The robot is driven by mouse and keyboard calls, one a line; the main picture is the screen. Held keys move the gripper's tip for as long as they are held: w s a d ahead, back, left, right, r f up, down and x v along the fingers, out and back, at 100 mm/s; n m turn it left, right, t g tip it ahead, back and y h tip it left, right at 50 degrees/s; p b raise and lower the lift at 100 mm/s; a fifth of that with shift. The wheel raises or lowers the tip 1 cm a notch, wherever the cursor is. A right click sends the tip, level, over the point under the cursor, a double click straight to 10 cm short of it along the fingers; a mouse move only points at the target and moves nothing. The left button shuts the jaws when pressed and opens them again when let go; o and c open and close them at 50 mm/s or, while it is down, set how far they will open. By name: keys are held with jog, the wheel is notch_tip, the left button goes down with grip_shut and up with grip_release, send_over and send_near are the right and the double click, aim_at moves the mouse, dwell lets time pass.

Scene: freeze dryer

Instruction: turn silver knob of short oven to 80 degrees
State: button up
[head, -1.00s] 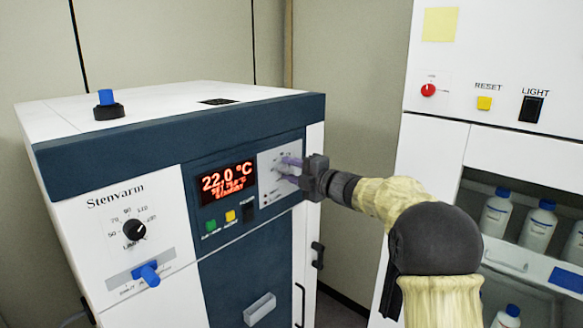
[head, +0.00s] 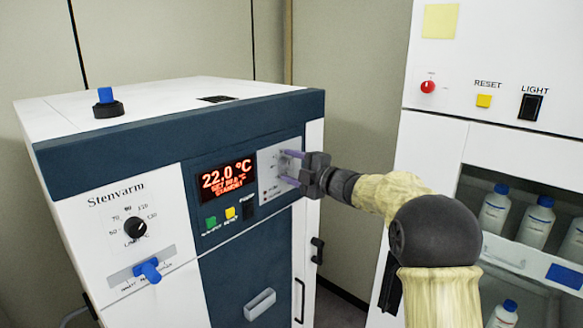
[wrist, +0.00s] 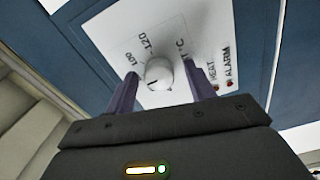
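The short oven (head: 160,130) is the white and dark blue Stenvarm unit on the left. Its red display (head: 228,178) reads 22.0 °C, with a smaller set line that looks like 80.0 and STANDBY. In the wrist view the round silver knob (wrist: 158,74) sits on a white dial plate (wrist: 118,40) with 100 and 120 marks. My gripper (head: 291,167) is at that plate. In the wrist view its two purple fingers (wrist: 160,80) stand on either side of the knob, with a visible gap on each side. The knob is hidden in the head view.
A black limit dial (head: 136,228) and a blue lever (head: 150,270) are on the oven's left front. A green button (head: 211,223) and a yellow button (head: 230,214) sit below the display. A white cabinet with bottles (head: 495,210) stands at the right.

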jog(key=b+v, duration=0.7)
jog(key=v, duration=1)
jog(key=shift+s, duration=0.2)
jog(key=shift+d+f, duration=0.1)
jog(key=shift+d, duration=0.1)
